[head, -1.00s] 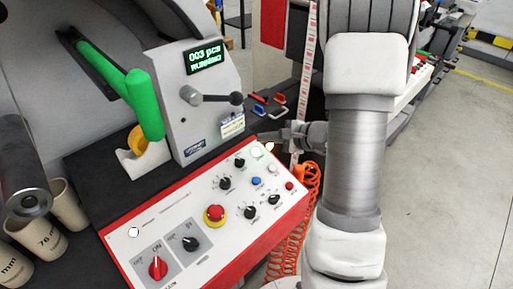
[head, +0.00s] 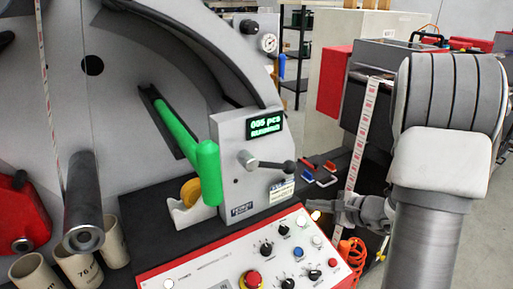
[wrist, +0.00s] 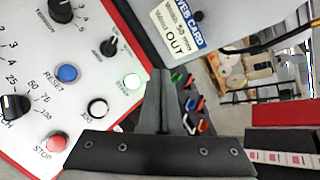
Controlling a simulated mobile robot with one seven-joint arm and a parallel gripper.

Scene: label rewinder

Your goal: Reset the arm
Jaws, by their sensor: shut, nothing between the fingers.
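My gripper (head: 328,206) is shut and empty. In the head view it reaches in from the right to the upper right corner of the red-edged control panel (head: 180,270). In the wrist view its closed fingers (wrist: 161,75) point up the picture, just right of a lit whitish-green button (wrist: 132,81). Contact with that button cannot be told. My arm (head: 440,160) fills the right of the head view. The machine's display (head: 265,125) shows 005 pcs in green, with a blurred line below.
A green lever (head: 205,165) and a black-knobbed handle (head: 290,166) stand left of my gripper. A printed label strip (head: 362,140) runs behind it. Coloured-handled tools (head: 318,172) lie nearby. The panel has blue RESET (wrist: 67,73) and red STOP (wrist: 57,142) buttons.

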